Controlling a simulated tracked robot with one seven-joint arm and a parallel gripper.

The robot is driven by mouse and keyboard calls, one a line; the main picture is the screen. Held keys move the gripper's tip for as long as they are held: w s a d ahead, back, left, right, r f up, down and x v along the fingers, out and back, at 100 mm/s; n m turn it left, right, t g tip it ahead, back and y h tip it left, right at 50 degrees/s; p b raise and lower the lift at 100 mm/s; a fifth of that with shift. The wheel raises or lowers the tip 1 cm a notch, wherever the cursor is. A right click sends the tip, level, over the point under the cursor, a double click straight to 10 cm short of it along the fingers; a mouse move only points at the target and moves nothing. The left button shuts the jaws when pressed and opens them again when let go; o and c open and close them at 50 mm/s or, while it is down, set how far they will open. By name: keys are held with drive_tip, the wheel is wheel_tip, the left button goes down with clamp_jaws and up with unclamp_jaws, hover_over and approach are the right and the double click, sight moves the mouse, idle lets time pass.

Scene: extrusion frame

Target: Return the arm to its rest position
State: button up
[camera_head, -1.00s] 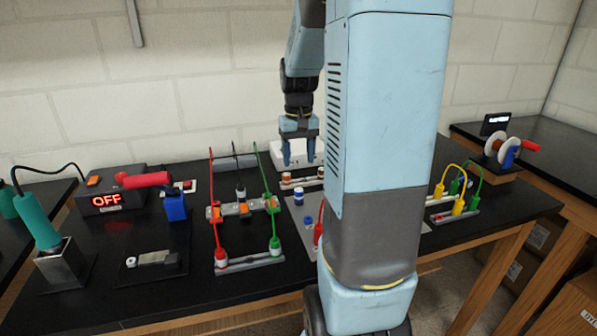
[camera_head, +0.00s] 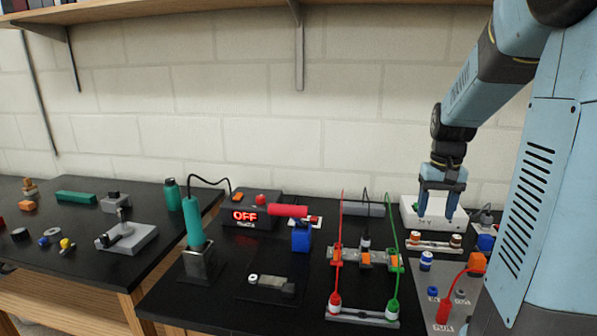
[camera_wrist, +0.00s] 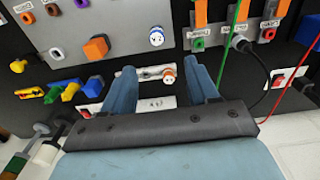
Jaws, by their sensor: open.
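My gripper (camera_head: 438,205) is light blue and points down above the back right of the black bench in the head view. Its two fingers are apart with nothing between them. Behind and below it is a white box (camera_head: 411,211). The wrist view shows both fingers of my gripper (camera_wrist: 165,85) spread, with a labelled white part (camera_wrist: 154,103) lying past them in the gap. My arm is bent, reaching from the right edge over the bench.
A soldering iron in a stand (camera_head: 197,240), an OFF display unit (camera_head: 244,214) and a rack with red and green leads (camera_head: 364,257) stand on the bench. A second table (camera_head: 85,262) at left holds small parts. A shelf (camera_head: 180,15) hangs above.

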drive_tip(key=s+a+r+n+t, duration=0.1)
drive_tip(key=s+a+r+t, duration=0.1)
drive_tip(key=s+a+r, duration=0.2)
drive_tip(key=s+a+r+n+t, duration=0.2)
drive_tip(key=s+a+r+t, duration=0.1)
drive_tip(key=s+a, duration=0.8)
drive_tip(key=shift+s+a+r, duration=0.3)
drive_tip(key=shift+s+r, duration=0.2)
drive_tip(key=shift+s, duration=0.45)
